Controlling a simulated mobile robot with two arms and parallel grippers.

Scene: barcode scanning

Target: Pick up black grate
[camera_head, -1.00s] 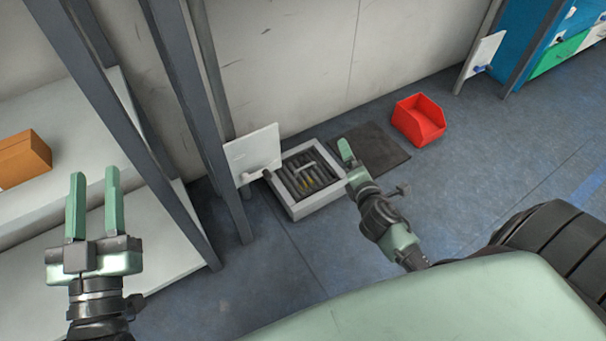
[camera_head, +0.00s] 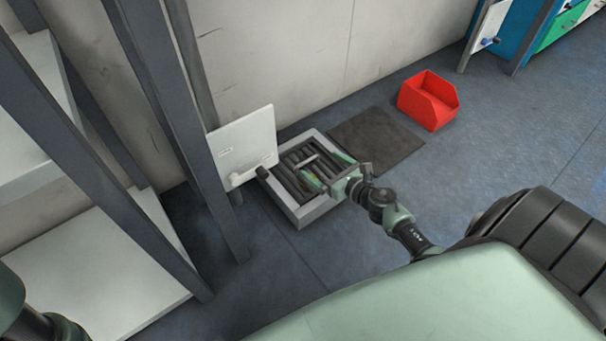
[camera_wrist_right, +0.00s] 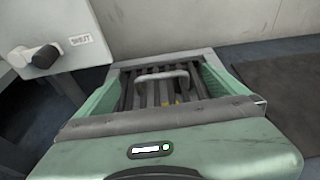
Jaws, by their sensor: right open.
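The black grate (camera_head: 287,178) has parallel dark bars and a pale handle (camera_wrist_right: 162,75). It lies inside a square grey frame (camera_head: 312,211) on the floor. My right gripper (camera_head: 329,170) is open over the grate. In the right wrist view its fingers stand to the left and right of the handle, with a gap on each side. Its body hides the near part of the grate, and I cannot tell how high the fingertips are. Part of my left arm shows at the lower left edge, but its gripper is outside the view.
A white panel (camera_head: 243,147) on a dark post stands close at the frame's left. A dark mat (camera_head: 376,141) lies to its right, with a red bin (camera_head: 428,101) beyond. Shelving (camera_head: 107,262) stands at left and a wall behind. The floor on the right is mostly clear.

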